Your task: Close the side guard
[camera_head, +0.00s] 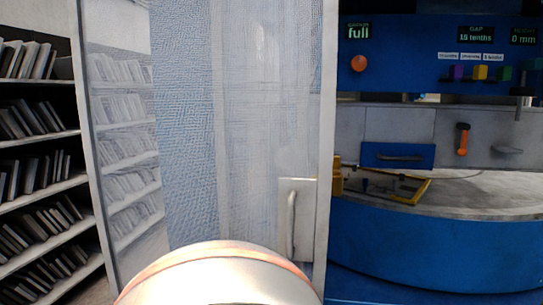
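A tall see-through panel (190,130) in a pale frame, which looks like the side guard, stands upright left of the blue machine (435,245). Shelves show through its left part. A pale vertical handle (291,222) is on a light plate at its lower right, beside the frame's right upright (325,130). The panel's hinge side and how far it stands open cannot be told. A rounded white arm part of mine with an orange band covers the bottom middle, in front of the panel's lower part. Neither gripper shows.
Dark shelves (40,205) full of upright plates stand at the left. On the machine at the right are a grey bed (490,193), a yellow-edged frame (395,186), a blue drawer front (398,155), an orange-handled tool (462,140) and a control panel (410,68) with displays.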

